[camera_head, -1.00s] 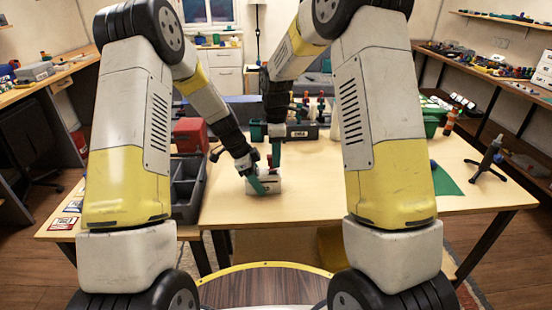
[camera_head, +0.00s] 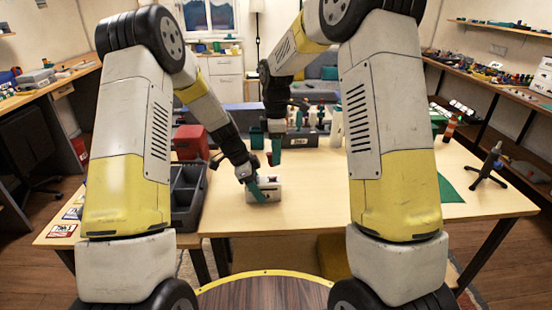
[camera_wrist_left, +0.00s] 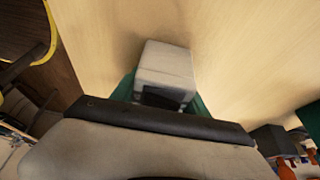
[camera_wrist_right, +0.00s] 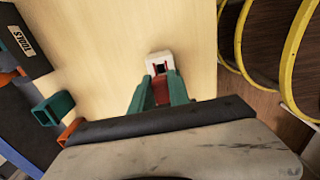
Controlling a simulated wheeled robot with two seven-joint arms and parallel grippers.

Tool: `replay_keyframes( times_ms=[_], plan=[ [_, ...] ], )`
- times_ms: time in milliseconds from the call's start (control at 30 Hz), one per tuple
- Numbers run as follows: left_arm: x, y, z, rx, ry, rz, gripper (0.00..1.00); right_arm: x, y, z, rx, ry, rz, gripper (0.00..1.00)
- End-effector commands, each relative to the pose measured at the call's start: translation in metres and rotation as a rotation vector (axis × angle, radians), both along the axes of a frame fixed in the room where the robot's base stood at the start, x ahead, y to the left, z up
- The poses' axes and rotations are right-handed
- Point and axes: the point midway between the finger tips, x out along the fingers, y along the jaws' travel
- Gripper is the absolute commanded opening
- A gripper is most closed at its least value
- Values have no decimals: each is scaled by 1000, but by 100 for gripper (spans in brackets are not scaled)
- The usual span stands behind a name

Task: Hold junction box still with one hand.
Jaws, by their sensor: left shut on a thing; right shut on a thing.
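The white junction box (camera_head: 265,190) sits on the table near its front edge. My left gripper (camera_head: 258,188) is shut on it, with green fingers on its sides. The left wrist view shows the box (camera_wrist_left: 165,72) between the fingers, its far side hidden. My right gripper (camera_head: 268,152) is shut on a small red piece (camera_wrist_right: 161,90), above and behind the box.
A grey divided bin (camera_head: 187,190) and a red box (camera_head: 190,140) stand left of the junction box. A tool rack (camera_head: 300,138) stands behind. A green mat (camera_head: 449,190) and a small dark tripod stand (camera_head: 489,165) are at the right. The middle right of the table is clear.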

Motion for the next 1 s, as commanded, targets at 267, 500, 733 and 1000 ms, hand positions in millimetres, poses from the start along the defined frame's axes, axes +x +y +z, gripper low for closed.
replay_keyframes(
  times_ms=[267,500,733,1000],
  plan=[
    [0,0,0,0,-1,0,0,0,0,6,0,-1,0,0],
    [0,0,0,0,-1,0,78,0,0,6,0,-1,0,0],
    [0,0,0,0,0,0,78,0,0,6,0,-1,0,0],
    [1,9,23,-2,-4,2,78,0,0,6,0,-1,0,0]
  ],
)
